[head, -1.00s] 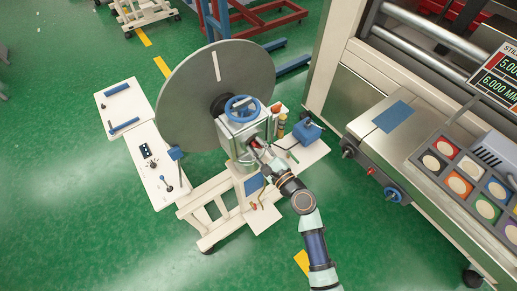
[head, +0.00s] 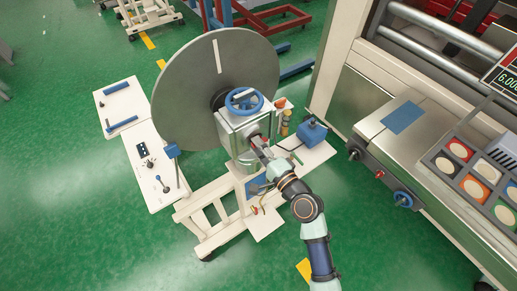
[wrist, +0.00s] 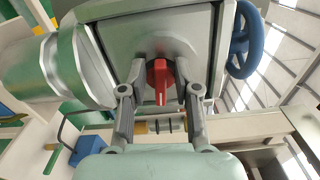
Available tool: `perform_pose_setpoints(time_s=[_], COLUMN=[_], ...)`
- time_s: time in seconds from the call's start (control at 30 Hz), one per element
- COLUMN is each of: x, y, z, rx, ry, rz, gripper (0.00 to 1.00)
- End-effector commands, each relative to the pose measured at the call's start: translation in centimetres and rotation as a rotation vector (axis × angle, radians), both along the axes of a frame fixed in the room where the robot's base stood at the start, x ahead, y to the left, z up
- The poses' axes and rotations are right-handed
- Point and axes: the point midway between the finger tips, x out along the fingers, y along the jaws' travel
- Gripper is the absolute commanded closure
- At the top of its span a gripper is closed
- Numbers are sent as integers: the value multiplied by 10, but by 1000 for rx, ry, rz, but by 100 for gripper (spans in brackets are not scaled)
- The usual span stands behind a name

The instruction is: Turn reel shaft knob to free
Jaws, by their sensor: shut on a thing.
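The red reel shaft knob (wrist: 160,80) sits on the front face of the grey metal housing (wrist: 97,12) in the wrist view. Its pointer end faces down toward my wrist in that picture. My gripper (wrist: 161,68) has one finger on each side of the knob and is shut on it. In the head view my gripper (head: 259,146) reaches the lower right face of the housing (head: 234,125), and the fingers mostly hide the knob there. The large grey reel disc (head: 180,90) stands behind the housing.
A blue handwheel (head: 244,101) is on top of the housing. A blue box (head: 312,131) sits on the stand to the right. The white cart frame (head: 205,215) is below. A machine with a colored button panel (head: 470,183) stands at right. Green floor is open at lower left.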

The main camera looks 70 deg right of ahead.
Motion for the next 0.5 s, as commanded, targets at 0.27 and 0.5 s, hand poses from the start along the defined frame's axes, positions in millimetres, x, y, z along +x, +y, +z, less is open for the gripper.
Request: perform_pose_setpoints(time_s=[0.27,0.5], x=[0,-1], y=[0,0], z=[-3,-2], rx=[-76,-94], ry=[50,62], rz=[-2,-2], gripper=[100,100])
